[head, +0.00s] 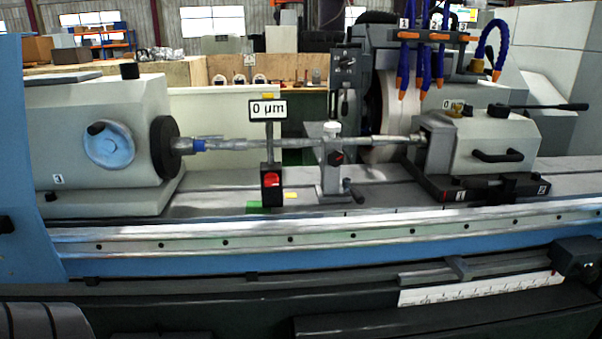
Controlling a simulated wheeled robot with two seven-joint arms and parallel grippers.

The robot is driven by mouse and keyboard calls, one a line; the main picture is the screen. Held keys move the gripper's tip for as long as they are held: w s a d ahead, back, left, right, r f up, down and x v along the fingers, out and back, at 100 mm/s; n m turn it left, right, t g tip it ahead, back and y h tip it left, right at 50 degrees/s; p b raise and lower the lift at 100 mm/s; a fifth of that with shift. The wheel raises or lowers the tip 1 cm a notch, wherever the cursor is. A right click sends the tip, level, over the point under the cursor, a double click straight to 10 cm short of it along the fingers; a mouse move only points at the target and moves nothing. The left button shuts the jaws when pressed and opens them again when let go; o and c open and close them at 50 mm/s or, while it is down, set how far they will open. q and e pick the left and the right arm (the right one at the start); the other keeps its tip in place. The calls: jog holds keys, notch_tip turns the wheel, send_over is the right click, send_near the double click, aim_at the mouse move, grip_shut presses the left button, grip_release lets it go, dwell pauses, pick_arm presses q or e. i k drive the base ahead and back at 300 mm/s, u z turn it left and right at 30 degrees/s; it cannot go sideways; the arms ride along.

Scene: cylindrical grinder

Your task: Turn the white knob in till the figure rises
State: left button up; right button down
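A small white knob (331,128) sits on top of the grey steady rest (331,178), which stands around or against the long workpiece shaft (285,145). A black knob with a red mark (336,158) is on the rest's front, and a black-ended lever (354,191) sticks out lower down. A display (268,110) on a post left of the rest reads "0 µm". The post rises from a black block with a red button (271,180). Neither of my grippers is in view.
The headstock (85,110) with a blue-white dial (108,146) stands left, the tailstock (492,145) with a black lever (545,107) right. Behind are the grinding wheel (375,115) and blue coolant hoses (422,65). The bed rail (330,225) runs across the front.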

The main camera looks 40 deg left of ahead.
aim_at(333, 128)
jog(key=z, duration=0.75)
jog(key=i, duration=0.7)
jog(key=u, duration=2.05)
